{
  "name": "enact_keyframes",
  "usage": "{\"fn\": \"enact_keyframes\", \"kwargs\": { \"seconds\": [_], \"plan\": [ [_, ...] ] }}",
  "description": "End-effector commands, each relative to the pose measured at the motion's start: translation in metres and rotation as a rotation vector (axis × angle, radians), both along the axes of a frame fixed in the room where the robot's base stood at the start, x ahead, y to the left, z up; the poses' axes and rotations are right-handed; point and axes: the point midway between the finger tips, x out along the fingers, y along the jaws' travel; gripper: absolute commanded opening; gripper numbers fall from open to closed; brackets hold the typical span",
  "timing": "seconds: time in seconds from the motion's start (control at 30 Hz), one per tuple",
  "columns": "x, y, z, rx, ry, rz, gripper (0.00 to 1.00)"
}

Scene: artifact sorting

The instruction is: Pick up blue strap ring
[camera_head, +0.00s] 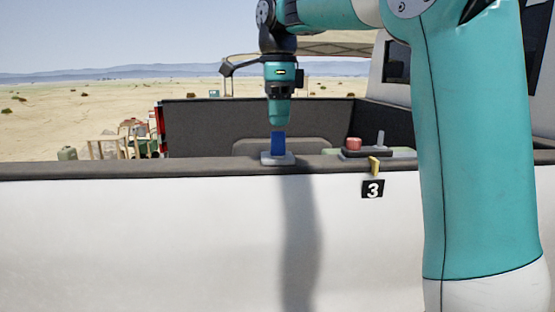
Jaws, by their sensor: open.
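The blue strap ring (278,144) shows as an upright blue band above a small grey base (266,160), at the top edge of the white truck bed wall. Its ring shape cannot be made out from here. My gripper (279,122) points straight down directly above the blue strap, with its tip very close to the strap's top. The jaws are open. The finger gap is hard to make out, and I cannot tell whether the fingers touch the strap.
A tray (372,154) with a red round object (353,143) and a grey upright piece (380,138) stands to the right. The dark bed panel (215,125) rises behind.

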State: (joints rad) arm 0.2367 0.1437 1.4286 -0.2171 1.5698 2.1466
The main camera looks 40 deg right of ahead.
Motion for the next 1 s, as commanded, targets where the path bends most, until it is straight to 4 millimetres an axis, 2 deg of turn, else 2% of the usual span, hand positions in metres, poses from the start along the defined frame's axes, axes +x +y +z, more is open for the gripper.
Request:
{"fn": "enact_keyframes", "kwargs": {
  "seconds": [0.03,0.27,0.5,0.6,0.97,1.0],
  "plan": [
    [0.0,0.0,-0.01,-0.001,-0.001,0.001,0.45],
    [0.0,0.0,-0.019,-0.001,-0.001,0.001,0.45],
    [0.002,-0.001,-0.054,0.0,0.0,0.0,0.45],
    [0.002,-0.001,-0.062,-0.001,-0.001,0.001,0.45],
    [0.002,-0.001,-0.064,-0.001,-0.001,0.001,0.45],
    [0.002,-0.001,-0.064,-0.001,-0.001,0.001,0.35]
  ]
}}
